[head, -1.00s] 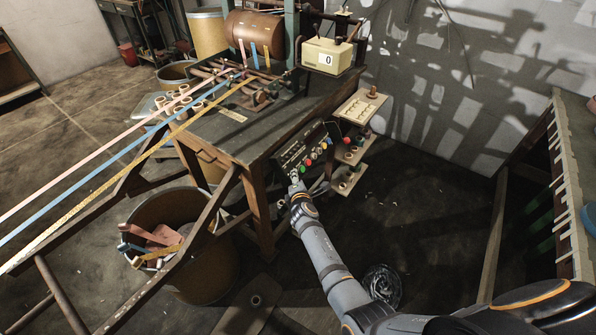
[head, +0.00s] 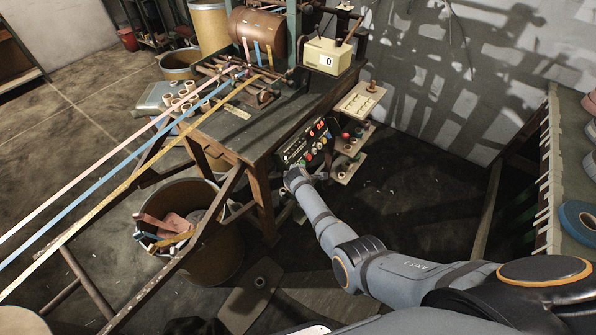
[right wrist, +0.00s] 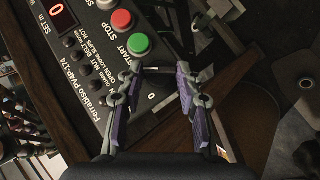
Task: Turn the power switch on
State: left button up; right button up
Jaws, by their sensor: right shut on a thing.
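The black control panel (head: 300,150) hangs on the bench's right side, its red digits lit. In the right wrist view the panel (right wrist: 100,75) shows a lit red digit, a red STOP button (right wrist: 121,19), a green START button (right wrist: 138,44) and several black knobs. My right gripper (head: 294,176) is at the panel's near lower end. In the wrist view its fingers (right wrist: 160,75) straddle the panel's edge below START, beside a printed 0. It is shut on a small part there, taken as the power switch, mostly hidden by the fingers. My left gripper is not in view.
The wooden bench (head: 262,128) carries a counter box (head: 325,57) and a copper drum (head: 256,30). Pink, blue and yellow tapes run to the lower left. A scrap bin (head: 215,250) stands below. A rack (head: 560,190) is at right.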

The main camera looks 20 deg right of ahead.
jog(key=shift+f, duration=0.1)
dwell(0.3)
jog(key=o, duration=1.1)
jog(key=shift+o, duration=0.2)
notch_tip(320, 180, up, 10)
